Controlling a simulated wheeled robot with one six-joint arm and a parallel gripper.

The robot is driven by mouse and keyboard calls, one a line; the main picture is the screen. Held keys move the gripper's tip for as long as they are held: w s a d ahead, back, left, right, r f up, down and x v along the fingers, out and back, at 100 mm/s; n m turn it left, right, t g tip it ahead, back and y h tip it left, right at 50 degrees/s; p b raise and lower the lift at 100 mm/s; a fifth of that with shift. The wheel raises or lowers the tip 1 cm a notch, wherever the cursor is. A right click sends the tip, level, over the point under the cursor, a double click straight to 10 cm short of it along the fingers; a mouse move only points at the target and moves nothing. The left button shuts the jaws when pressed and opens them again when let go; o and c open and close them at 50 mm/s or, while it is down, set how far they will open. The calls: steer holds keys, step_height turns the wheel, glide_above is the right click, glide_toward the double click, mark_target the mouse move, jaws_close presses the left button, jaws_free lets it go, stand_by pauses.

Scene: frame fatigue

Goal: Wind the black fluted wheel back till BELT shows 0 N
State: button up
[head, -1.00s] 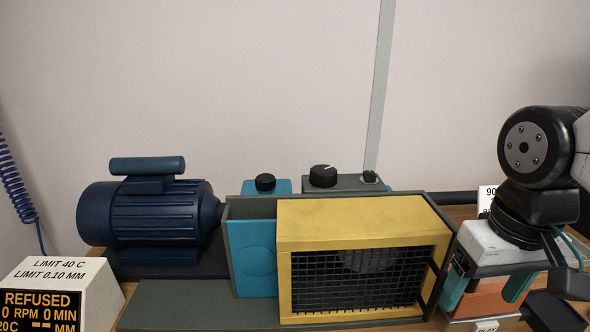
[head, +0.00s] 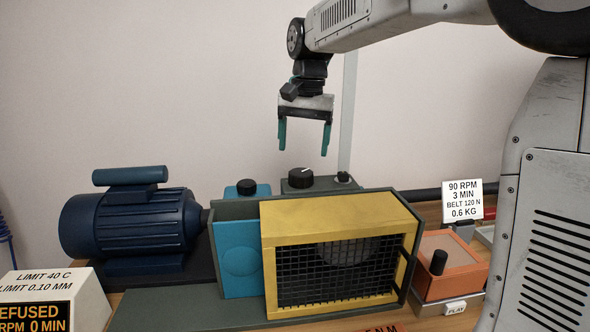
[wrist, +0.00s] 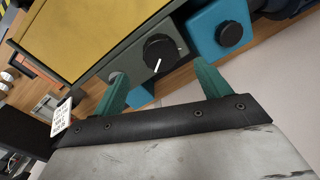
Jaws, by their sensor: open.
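A black knob with a white pointer line (head: 301,178) sits on a grey-green box behind the yellow guard. A plain black knob (head: 246,187) tops the blue box to its left. A white card (head: 462,200) reads BELT 120 N. No live BELT reading is legible.
The yellow mesh guard (head: 342,221) stands in front of the knobs. A dark blue motor (head: 132,225) is at left. An orange box with a black knob (head: 450,270) is at right. A display at lower left (head: 35,318) is cut off. A grey upright strip rises behind the knobs.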

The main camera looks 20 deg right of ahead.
mark_target(301, 172)
steer(key=f, duration=0.6)
steer(key=shift+a+f, duration=0.25)
steer(key=shift+f, duration=0.05)
steer(key=c, duration=1)
steer(key=shift+w+d+n, duration=0.1)
steer(key=shift+n, duration=2.2)
steer(key=o, duration=1)
steer(key=shift+r, duration=0.15)
